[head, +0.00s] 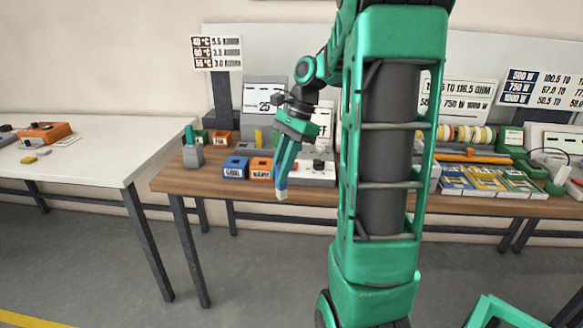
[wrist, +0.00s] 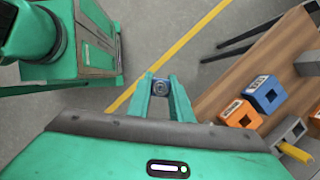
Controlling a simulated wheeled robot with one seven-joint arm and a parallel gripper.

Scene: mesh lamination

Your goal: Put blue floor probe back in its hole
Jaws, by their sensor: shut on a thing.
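My gripper (head: 282,188) hangs fingers-down in front of the wooden table's edge, a little right of the blocks in the head view. Its fingers also show in the wrist view (wrist: 161,90), shut on a small blue-grey thing (wrist: 160,87), seen end-on. It looks like the blue floor probe, mostly hidden by the fingers. A blue block (head: 236,167) with a dark square hole and a label sits near the table's front edge. It also shows in the wrist view (wrist: 267,90), to the right of the fingers and apart from them. Its hole looks empty.
An orange block (head: 260,167) with a hole stands beside the blue one. A grey holder with a green top (head: 192,152) stands left of them. Instruments and small boxes fill the wooden table (head: 172,182). A white table (head: 105,165) is at left. Floor in front is clear.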

